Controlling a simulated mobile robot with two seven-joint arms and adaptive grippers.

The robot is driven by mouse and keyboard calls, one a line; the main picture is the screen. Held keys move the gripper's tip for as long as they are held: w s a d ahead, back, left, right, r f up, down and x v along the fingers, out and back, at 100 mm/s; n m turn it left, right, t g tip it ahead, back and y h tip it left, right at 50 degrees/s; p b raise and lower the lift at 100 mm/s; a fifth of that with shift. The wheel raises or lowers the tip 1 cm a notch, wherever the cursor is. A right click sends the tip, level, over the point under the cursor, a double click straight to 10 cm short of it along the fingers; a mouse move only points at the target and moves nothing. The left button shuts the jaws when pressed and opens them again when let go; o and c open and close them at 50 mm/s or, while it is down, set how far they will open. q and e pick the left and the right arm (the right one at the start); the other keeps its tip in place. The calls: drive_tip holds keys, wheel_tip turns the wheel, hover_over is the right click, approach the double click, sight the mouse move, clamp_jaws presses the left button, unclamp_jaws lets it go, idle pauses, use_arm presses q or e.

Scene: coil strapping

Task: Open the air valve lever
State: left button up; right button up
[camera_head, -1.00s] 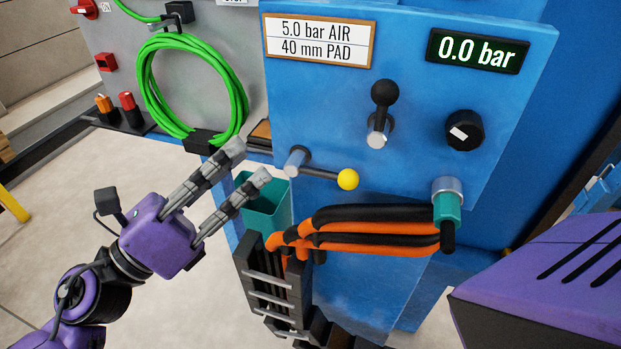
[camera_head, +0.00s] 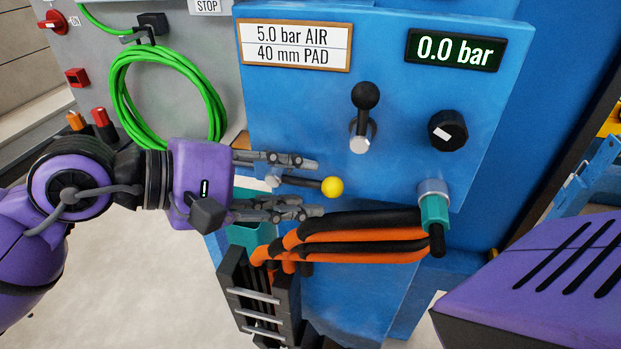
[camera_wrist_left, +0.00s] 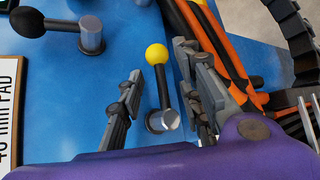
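The air valve lever is a thin dark rod with a yellow ball (camera_head: 332,187) at its end, on a silver pivot on the blue panel (camera_head: 420,95). In the head view the rod points right, roughly level. My left gripper (camera_head: 308,188) is open, with one finger above the rod and one below it. In the left wrist view the yellow ball (camera_wrist_left: 156,54) and rod stand between the two spread fingers (camera_wrist_left: 160,75), with gaps on both sides. The gauge (camera_head: 455,50) reads 0.0 bar. My right gripper is not in view.
A black-knobbed lever (camera_head: 365,97) and a round black dial (camera_head: 447,130) sit above on the panel. Orange and black hoses (camera_head: 350,240) run just below the lower finger to a teal fitting (camera_head: 434,208). A green hose coil (camera_head: 120,95) hangs at upper left.

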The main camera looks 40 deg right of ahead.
use_arm(q)
drive_tip(key=shift+x, duration=1)
drive_tip(key=shift+d, duration=0.15)
drive_tip(key=shift+f, duration=0.1)
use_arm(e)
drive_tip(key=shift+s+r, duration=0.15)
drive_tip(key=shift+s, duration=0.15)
